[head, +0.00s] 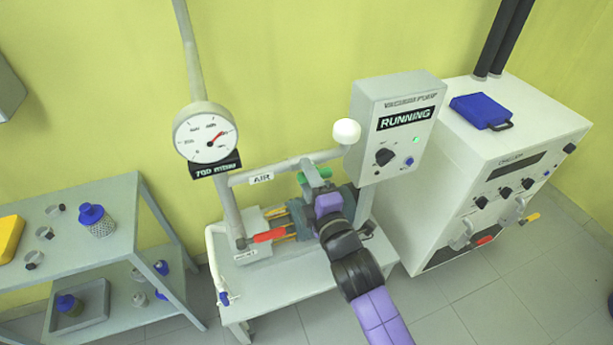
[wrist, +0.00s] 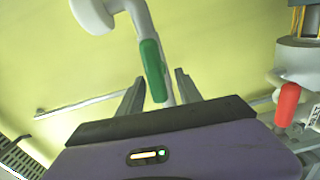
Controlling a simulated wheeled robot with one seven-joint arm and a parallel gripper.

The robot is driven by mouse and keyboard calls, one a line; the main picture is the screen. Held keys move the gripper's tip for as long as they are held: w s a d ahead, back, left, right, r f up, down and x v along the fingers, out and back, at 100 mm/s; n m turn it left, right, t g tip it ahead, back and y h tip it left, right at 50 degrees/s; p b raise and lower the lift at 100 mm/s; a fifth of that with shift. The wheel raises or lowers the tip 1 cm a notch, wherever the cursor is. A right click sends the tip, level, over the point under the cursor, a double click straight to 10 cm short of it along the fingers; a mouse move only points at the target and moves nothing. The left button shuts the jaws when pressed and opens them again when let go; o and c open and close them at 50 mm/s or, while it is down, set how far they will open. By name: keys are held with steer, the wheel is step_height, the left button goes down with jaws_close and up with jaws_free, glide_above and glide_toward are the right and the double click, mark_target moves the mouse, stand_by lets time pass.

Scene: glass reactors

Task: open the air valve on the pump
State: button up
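The air valve's green handle (head: 323,173) sits on the pipe marked AIR (head: 262,178), left of the vacuum pump's control box (head: 369,112), whose display reads RUNNING. In the wrist view the green handle (wrist: 152,70) hangs down from the pale pipe, slightly tilted. My gripper (wrist: 159,77) is open, with one finger to each side of the handle's lower part. I see gaps on both sides, and cannot tell how deep the handle lies between the fingers. In the head view my purple gripper (head: 328,203) hides part of the pump and the area below the handle.
A red handle (head: 269,236) is low on the left, also in the wrist view (wrist: 286,105). A round gauge (head: 205,133) stands above it, with a display reading about 700 mbar. A white knob (head: 346,131) tops the pipe. A chiller (head: 490,190) stands right, a shelf (head: 85,255) left.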

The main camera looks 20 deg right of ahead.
steer(key=s+b, duration=0.1)
steer(key=s, duration=0.7)
steer(key=shift+b, duration=0.35)
steer(key=shift+w, duration=0.1)
steer(key=s+d+f+m+g, duration=0.1)
steer(key=s+m, duration=0.7)
steer(key=s, duration=0.9)
steer(key=s+d+f+m+g, duration=0.1)
steer(key=s+m, duration=0.8)
steer(key=s, duration=0.9)
steer(key=shift+s+g, duration=0.35)
steer(key=shift+g, duration=0.25)
